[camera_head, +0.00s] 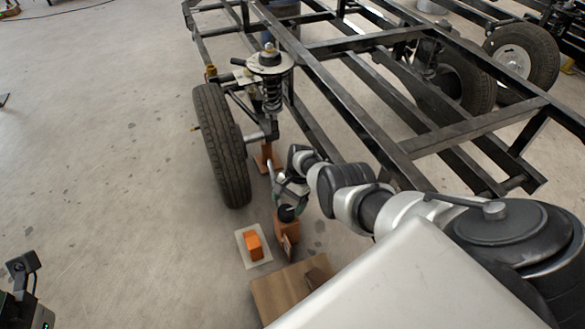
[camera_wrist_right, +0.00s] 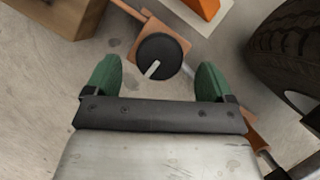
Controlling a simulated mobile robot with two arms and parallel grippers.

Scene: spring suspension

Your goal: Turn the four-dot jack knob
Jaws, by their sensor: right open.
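A round black knob (camera_wrist_right: 163,57) with a white line across its lower half sits on a copper-brown jack block in the right wrist view. In the head view the knob (camera_head: 286,213) shows as a dark disc on top of the brown jack (camera_head: 287,229), beside the wheel. No dots can be made out on it. My right gripper (camera_head: 289,190) is open just above the knob. In the right wrist view its green fingers (camera_wrist_right: 159,66) lie on either side of the knob, with a gap on each side. Contact is not visible.
An orange block (camera_head: 254,246) on a pale plate lies left of the jack. A wooden box (camera_head: 274,291) stands in front. The tyre (camera_head: 221,145) and spring suspension (camera_head: 271,90) are behind, under the black frame (camera_head: 345,118).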

